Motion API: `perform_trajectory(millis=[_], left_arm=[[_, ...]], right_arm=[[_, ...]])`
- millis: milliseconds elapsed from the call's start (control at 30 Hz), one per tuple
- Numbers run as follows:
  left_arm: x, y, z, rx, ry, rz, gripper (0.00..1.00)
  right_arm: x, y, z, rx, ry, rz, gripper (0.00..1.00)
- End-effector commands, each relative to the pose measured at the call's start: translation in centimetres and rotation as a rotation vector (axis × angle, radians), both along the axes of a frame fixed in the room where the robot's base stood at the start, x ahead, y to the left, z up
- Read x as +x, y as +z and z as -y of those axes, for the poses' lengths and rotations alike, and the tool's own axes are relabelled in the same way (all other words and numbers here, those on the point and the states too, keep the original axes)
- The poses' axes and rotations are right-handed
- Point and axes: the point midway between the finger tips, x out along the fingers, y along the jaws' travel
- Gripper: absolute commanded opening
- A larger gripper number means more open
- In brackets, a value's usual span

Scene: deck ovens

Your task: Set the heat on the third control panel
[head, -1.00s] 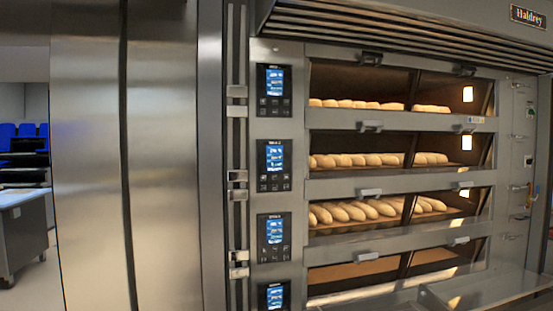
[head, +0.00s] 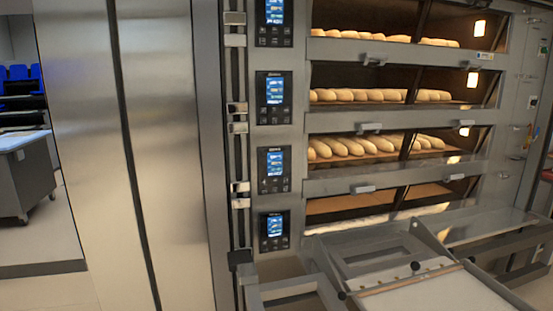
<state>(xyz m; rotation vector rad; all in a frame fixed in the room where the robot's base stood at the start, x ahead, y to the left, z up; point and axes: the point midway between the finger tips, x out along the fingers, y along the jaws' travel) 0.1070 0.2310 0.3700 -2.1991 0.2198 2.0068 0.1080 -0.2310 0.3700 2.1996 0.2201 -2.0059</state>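The control panels are black with lit blue screens, stacked in a column left of the oven decks. The third panel from the top (head: 274,169) is beside the deck with a row of loaves. Above it are the second panel (head: 274,98) and the top panel (head: 274,22), cut by the frame's upper edge. The lowest panel (head: 274,231) is beneath it. The screen text is too small to read. Neither of my grippers shows in the head view.
A loader with a pale belt (head: 435,293) and metal frame juts out in front at lower right. Glass deck doors with handles (head: 363,189) fill the right. A tall steel cabinet (head: 170,150) stands left. Open floor and a wheeled table (head: 22,175) are at far left.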

Motion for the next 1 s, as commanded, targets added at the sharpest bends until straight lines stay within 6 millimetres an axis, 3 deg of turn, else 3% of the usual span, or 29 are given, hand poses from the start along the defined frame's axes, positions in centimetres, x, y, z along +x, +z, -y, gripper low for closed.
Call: perform_trajectory(millis=[33,267,1000], left_arm=[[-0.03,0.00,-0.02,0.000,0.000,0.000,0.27],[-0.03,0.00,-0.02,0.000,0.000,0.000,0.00],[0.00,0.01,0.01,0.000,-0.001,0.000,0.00]], right_arm=[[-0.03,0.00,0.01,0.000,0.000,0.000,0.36],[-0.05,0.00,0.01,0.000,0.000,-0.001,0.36],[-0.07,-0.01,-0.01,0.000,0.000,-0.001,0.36]])
